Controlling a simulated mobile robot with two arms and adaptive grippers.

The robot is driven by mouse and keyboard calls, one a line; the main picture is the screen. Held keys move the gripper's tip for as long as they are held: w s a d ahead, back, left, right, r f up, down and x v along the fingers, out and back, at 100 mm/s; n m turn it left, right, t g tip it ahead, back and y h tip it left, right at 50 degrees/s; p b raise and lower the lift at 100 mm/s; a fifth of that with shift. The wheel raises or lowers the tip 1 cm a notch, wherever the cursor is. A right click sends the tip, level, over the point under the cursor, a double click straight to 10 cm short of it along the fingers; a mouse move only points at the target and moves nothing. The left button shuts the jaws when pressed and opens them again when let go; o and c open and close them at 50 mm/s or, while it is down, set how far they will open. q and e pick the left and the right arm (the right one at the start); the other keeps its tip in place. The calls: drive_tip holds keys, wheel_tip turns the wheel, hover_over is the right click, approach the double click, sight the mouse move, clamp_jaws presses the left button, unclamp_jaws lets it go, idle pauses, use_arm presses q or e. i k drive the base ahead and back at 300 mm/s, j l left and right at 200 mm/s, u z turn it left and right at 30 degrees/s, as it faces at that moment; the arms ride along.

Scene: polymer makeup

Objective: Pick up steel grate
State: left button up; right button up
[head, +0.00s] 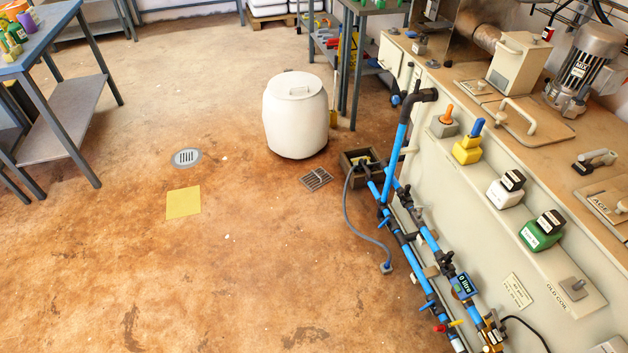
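A small square, dark metal grate (316,179) with slots lies on the floor in the head view, in front of the white barrel and left of the blue pipes. A round grey drain cover with slots (186,157) is set in the floor further left. The square one looks like the steel grate, though I cannot confirm its material. Neither of my grippers is in view, and nothing touches either grate.
A white lidded barrel (296,115) stands behind the square grate. A dark open box (361,162), blue pipes (386,190) and a grey hose (369,239) are at its right. A yellow sheet (183,203) lies on the floor. The floor at front left is clear.

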sight(317, 175)
drive_tip(key=i+j, duration=0.15)
drive_tip(key=i, duration=0.3)
drive_tip(key=i+j, duration=0.1)
drive_tip(key=i, duration=0.3)
drive_tip(key=i+j, duration=0.15)
drive_tip(key=i, duration=0.3)
drive_tip(key=l+z, duration=0.05)
